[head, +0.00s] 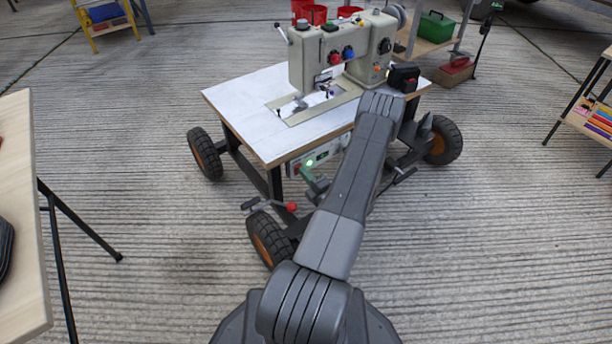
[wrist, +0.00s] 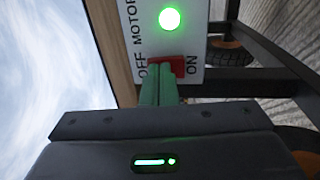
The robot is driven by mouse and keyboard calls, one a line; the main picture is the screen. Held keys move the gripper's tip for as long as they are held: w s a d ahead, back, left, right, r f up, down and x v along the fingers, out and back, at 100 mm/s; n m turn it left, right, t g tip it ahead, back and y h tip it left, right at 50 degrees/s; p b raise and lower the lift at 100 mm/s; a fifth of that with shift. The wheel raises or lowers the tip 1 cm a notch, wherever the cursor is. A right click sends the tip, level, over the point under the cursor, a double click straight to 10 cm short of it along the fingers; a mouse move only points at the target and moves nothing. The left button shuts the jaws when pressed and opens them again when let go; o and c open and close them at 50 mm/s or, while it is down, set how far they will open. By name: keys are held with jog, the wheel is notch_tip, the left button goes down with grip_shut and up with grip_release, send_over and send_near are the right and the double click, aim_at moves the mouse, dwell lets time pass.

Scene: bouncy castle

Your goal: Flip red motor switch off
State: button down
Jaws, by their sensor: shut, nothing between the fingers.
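The red motor switch (wrist: 178,66) sits on a white panel (wrist: 187,45) marked MOTOR, between the words OFF and ON. A round green lamp (wrist: 169,19) beside it is lit. My gripper (wrist: 161,72) is shut and empty, its green fingertips right at the switch, on the half nearer OFF. The fingers hide part of the switch; I cannot tell whether they touch it or which way it is tipped. In the head view, my gripper (head: 306,174) is beside the panel (head: 322,153) under the sewing machine table's edge, with the green lamp (head: 310,163) glowing.
The sewing machine (head: 345,45) stands on a white-topped wheeled table (head: 245,105). A lever with a red knob (head: 292,206) and a black wheel (head: 268,238) are close below my gripper. A wooden table (head: 22,220) stands at left.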

jog(key=shift+w+a+r+g+h+p, duration=0.15)
jog(key=shift+w+r+g+h+p, duration=0.4)
jog(key=shift+g+p, duration=0.3)
jog(key=shift+s, duration=0.15)
jog(key=f+p+v, duration=0.1)
jog(key=p+v, duration=0.1)
jog(key=v, duration=1.2)
jog(key=shift+s+r, duration=0.35)
jog(key=shift+r, duration=0.15)
